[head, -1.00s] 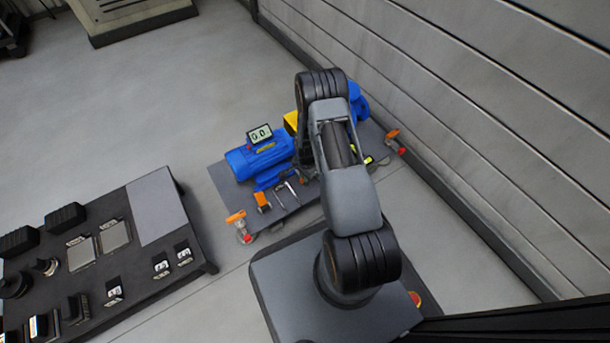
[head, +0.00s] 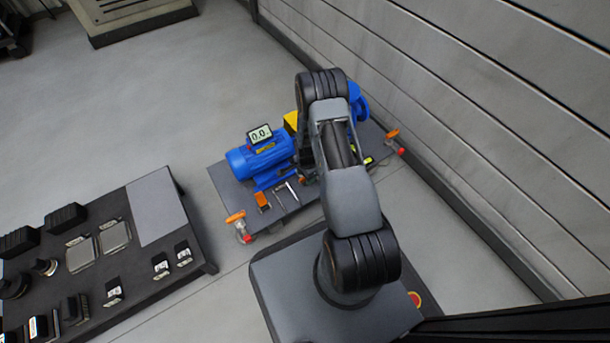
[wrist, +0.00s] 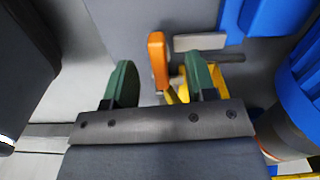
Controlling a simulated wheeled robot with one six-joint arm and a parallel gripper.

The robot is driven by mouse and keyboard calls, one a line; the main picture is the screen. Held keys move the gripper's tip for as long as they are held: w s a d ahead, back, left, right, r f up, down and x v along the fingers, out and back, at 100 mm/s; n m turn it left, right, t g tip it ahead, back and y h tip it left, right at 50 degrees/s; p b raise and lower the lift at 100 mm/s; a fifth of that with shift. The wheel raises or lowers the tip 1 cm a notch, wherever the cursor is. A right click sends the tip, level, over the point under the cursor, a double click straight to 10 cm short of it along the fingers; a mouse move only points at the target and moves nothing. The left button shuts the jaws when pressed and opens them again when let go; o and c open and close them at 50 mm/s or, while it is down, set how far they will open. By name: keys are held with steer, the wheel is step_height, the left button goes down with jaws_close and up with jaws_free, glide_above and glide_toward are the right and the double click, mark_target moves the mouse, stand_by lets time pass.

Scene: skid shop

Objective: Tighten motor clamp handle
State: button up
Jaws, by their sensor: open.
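In the wrist view, my gripper (wrist: 160,78) is open, with its two green-padded fingers apart. An orange handle (wrist: 157,55) stands between the fingers, nearer the picture's top, with a gap visible on either side. Yellow and metal clamp parts (wrist: 182,92) show below and right of it, partly hidden by the right finger. In the head view, the blue motor (head: 262,160) sits on the grey skid plate (head: 226,184) with a small display (head: 260,134) on top. An orange handle (head: 262,199) lies in front of it. My arm hides the gripper in that view.
Orange-handled fittings stand at the skid's front left corner (head: 236,218) and right end (head: 393,134). A blue part (head: 357,101) sits behind my arm. A wall (head: 460,110) runs along the right. A dark bench (head: 158,205) with several parts stands left. The floor between is clear.

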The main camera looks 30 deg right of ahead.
steer(key=shift+r, duration=0.15)
steer(key=shift+r+p, duration=2.55)
steer(key=shift+r, duration=0.8)
steer(key=a+r+n+t+p, duration=0.15)
steer(key=r+n+p, duration=0.5)
steer(key=r, duration=1.55)
steer(key=a+r+n+p, duration=0.1)
steer(key=a+r+p, duration=0.2)
steer(key=r+p, duration=1.35)
steer(key=s+a+r+n+p, duration=0.1)
steer(key=s+r+p, duration=0.3)
steer(key=r, duration=0.8)
steer(key=s+a+r+n+t+p, duration=0.1)
steer(key=s+r+n+p, duration=0.3)
steer(key=r, duration=0.9)
steer(key=s+a+r+n+t+p, duration=0.1)
steer(key=s+a+r+n+p, duration=0.2)
steer(key=s+r+p, duration=0.2)
steer(key=v, duration=0.8)
steer(key=shift+s+a+f+p, duration=0.15)
steer(key=shift+s+p, duration=0.15)
steer(key=shift+p, duration=0.1)
